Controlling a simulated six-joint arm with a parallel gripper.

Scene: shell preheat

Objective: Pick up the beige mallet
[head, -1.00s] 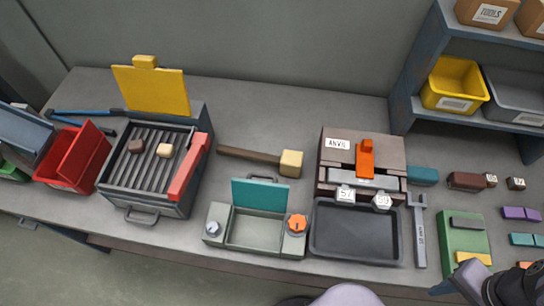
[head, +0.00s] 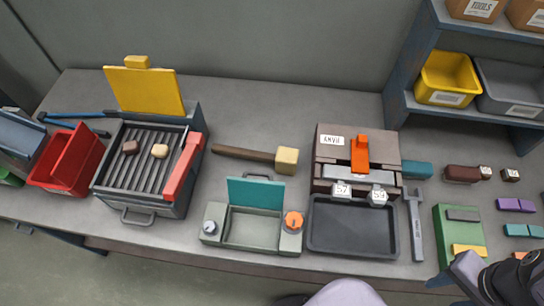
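The beige mallet (head: 286,160) lies flat on the grey workbench (head: 250,108), its brown handle (head: 244,153) pointing left and its block head on the right. It lies between the grill-like heater on the left and the anvil block on the right, behind the small box with the teal lid. Nothing covers it. Parts of my arm show at the bottom and bottom right, away from the mallet. My gripper's fingers cannot be made out in this view.
The heater (head: 143,214) with its raised yellow lid (head: 146,91) stands left of the mallet. The teal-lidded box (head: 252,229) is in front, and the anvil block (head: 330,167) and black tray (head: 352,229) are to the right. Bare bench lies behind the mallet.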

